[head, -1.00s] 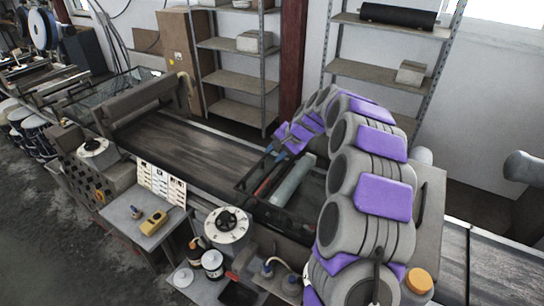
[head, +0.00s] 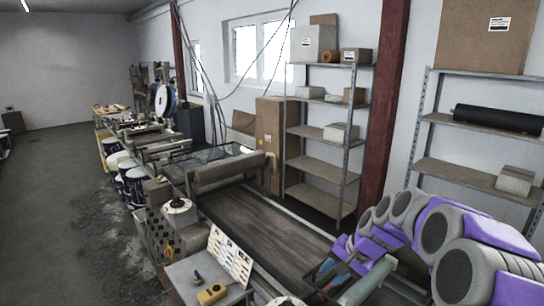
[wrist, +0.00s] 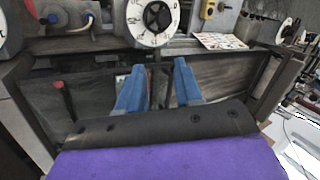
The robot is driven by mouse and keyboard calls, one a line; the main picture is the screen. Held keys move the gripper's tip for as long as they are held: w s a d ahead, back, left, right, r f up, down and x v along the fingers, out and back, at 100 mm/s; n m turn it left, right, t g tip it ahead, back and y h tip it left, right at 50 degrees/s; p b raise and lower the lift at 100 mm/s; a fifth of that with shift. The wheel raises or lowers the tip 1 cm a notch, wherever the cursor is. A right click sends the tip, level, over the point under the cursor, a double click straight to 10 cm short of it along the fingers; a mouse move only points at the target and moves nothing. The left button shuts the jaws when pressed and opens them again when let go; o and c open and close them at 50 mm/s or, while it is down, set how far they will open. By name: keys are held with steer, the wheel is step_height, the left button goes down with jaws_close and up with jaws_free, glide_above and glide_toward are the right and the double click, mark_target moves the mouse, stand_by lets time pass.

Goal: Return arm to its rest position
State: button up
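My arm (head: 445,235), grey with purple covers, curves in from the lower right of the head view and reaches over the conveyor line. In the wrist view my gripper (wrist: 157,85) shows two blue fingers standing well apart, with nothing held between them. Beyond the fingers are a dark framed section of the machine and a white round dial (wrist: 152,18). In the head view the gripper end is small and partly lost among the machine parts at the bottom edge.
A dark conveyor belt (head: 262,222) runs away to the left past a control table (head: 205,285). Metal shelves (head: 322,132) with boxes and a dark roll (head: 498,120) stand along the back wall. Drums (head: 132,185) line the conveyor's left side. Open floor (head: 60,215) lies at left.

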steer(key=s+a+f+n+g+h+b, duration=0.1)
steer(key=s+a+f+n+b, duration=0.15)
steer(key=s, duration=0.65)
steer(key=s+a+f+n+g+h+b, duration=0.1)
steer(key=s+a+n+g+b, duration=0.15)
steer(key=s, duration=0.75)
steer(key=s+d+f+h+b, duration=0.1)
steer(key=s+f, duration=0.3)
steer(key=s, duration=0.6)
steer(key=s+d+f+n+g+h+b, duration=0.1)
steer(key=s+f+b, duration=0.3)
steer(key=s, duration=0.6)
steer(key=shift+s+d+f+h, duration=0.15)
steer(key=shift+s+d+h, duration=0.15)
steer(key=shift+d, duration=0.15)
steer(key=shift+g, duration=0.25)
